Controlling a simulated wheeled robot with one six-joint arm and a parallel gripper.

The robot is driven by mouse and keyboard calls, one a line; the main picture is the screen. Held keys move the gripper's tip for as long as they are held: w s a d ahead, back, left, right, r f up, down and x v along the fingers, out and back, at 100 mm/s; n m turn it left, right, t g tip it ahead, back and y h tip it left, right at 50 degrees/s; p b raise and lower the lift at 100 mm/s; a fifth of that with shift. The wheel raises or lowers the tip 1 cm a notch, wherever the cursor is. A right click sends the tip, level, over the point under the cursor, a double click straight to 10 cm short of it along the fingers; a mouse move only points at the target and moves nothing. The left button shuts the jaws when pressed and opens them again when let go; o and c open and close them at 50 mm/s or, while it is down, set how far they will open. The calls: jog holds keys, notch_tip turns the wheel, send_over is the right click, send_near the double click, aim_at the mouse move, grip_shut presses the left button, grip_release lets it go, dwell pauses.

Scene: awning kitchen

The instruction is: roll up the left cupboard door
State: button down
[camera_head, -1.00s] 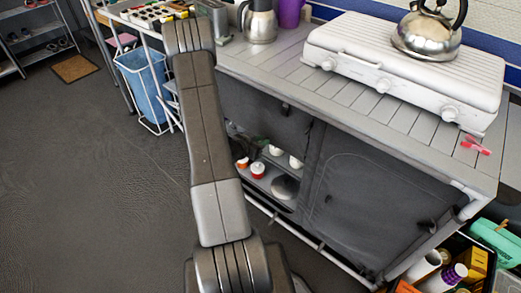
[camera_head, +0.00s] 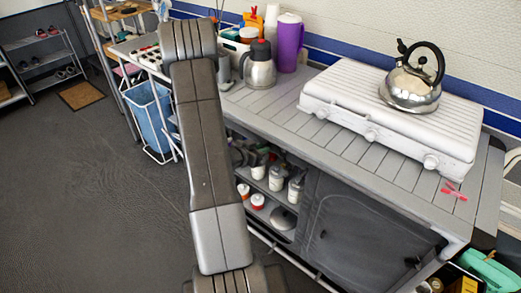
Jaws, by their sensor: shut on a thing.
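The grey cupboard stands under the slatted counter. Its left door (camera_head: 268,146) is a dark fabric flap, raised to a narrow band just under the counter edge. The right door (camera_head: 350,232) hangs down, closed. My gripper (camera_head: 244,155) is a dark shape at the upper left of the opening, shut on the left door's fabric. My own arm covers part of it, so the fingertips do not show clearly.
On the counter (camera_head: 275,103) stand a white stove (camera_head: 390,118) with a steel kettle (camera_head: 412,85), a steel jug (camera_head: 258,68) and a purple pitcher (camera_head: 289,45). A blue bin (camera_head: 150,118) stands left of my arm. The floor (camera_head: 90,210) at left is clear.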

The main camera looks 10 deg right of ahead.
jog(key=shift+w+r, duration=0.1)
jog(key=shift+r, duration=0.2)
jog(key=c, duration=1.3)
grip_release()
jog(key=v, duration=1.3)
jog(key=shift+s+a, duration=0.25)
jog(key=shift+s, duration=0.1)
jog(key=x, duration=1.4)
jog(key=shift+a+f, duration=0.1)
jog(key=shift+f, duration=0.15)
